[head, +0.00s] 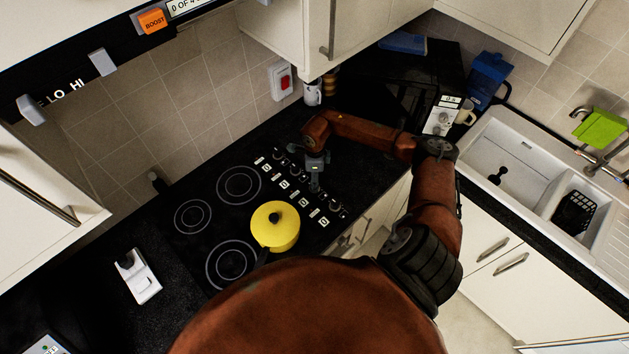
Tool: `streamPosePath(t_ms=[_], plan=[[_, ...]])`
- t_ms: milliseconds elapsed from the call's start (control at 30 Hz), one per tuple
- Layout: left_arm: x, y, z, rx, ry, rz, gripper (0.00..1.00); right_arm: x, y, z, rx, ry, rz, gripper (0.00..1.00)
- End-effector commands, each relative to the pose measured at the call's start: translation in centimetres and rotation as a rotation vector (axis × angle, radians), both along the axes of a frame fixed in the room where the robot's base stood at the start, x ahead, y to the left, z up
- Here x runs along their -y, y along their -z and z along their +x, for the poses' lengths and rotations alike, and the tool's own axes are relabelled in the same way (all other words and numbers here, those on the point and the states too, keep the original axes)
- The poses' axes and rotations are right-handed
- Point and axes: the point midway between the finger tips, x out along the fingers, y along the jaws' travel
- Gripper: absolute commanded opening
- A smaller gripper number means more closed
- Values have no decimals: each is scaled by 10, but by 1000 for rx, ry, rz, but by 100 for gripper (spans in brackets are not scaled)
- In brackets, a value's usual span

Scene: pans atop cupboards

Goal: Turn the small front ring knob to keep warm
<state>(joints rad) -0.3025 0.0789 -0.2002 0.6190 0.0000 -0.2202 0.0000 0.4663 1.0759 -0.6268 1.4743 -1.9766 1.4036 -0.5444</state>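The black hob (213,240) has a column of dark control knobs (296,170) with white labels along its right side. My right gripper (314,188) points down over the middle of these knobs. Its fingers look close together, but they are too small to tell whether they are open, shut or touching a knob. The small front ring is not visible; a yellow lidded pot (275,222) stands on the hob left of the lower knobs and covers the surface there. The knob settings are too small to read. My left gripper is out of view.
A sink (500,150) is at right. Wall cupboards and an extractor hood (75,75) overhang the worktop. A white device (137,277) lies left of the hob.

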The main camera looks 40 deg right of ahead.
Motion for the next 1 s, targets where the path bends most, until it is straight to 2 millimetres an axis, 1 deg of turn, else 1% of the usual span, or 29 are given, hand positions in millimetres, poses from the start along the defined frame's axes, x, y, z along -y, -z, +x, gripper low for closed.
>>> streamPosePath(t_ms=[100, 200, 500, 1000], plan=[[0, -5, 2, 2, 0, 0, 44, -1, 13, 0, -2, 1, 3, 44], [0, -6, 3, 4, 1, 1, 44, -1, 20, 1, 1, -1, 1, 44], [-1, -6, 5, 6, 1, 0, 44, -1, 23, 1, 0, -2, 0, 44], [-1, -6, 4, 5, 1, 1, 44, -1, 22, 1, 0, -1, 0, 10]])
